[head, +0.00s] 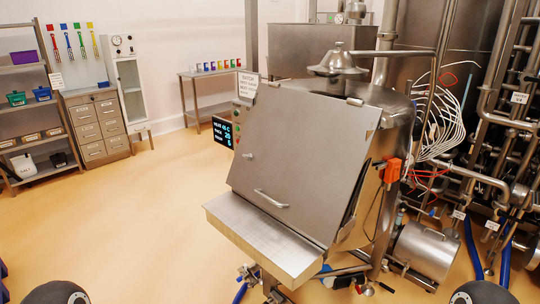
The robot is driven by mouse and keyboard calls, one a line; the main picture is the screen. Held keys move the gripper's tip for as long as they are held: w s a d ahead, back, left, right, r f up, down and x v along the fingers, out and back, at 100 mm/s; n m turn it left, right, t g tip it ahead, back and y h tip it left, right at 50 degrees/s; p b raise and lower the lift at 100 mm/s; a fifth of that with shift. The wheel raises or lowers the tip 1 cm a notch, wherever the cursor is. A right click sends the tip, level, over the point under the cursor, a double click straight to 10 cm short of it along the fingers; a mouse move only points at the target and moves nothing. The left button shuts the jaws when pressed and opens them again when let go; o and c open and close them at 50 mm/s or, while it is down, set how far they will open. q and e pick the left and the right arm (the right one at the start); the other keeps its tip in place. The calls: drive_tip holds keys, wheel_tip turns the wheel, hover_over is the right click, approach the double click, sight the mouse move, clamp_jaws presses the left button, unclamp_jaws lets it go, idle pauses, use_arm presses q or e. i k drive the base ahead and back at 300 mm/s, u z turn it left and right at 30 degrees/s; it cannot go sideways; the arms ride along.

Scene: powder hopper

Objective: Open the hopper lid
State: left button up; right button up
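The hopper lid (300,150) is a large flat steel panel sloping down toward me on the front of the steel hopper (395,130). Two small hinges show at its top edge. A bar handle (271,199) sits low on the lid, and a small round knob (249,156) is near its left edge. The lid lies down over the opening; a dark narrow gap shows along its right edge, and I cannot tell if it is fully seated. Neither of my grippers is in view. Only rounded dark parts of my arms show at the bottom edge.
A steel ledge (262,240) juts out below the lid. A display (223,132) stands left of it, and an orange device (393,170) is on the right side. Pipes and cables crowd the right. Shelves (35,125) and drawers (98,127) stand far left; the floor between is clear.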

sight(309, 151)
drive_tip(key=z, duration=0.2)
drive_tip(key=i, duration=0.9)
drive_tip(key=z, duration=0.3)
drive_tip(key=k, duration=1.3)
drive_tip(key=u, duration=0.7)
drive_tip(key=i, duration=1.1)
drive_tip(key=u, duration=0.1)
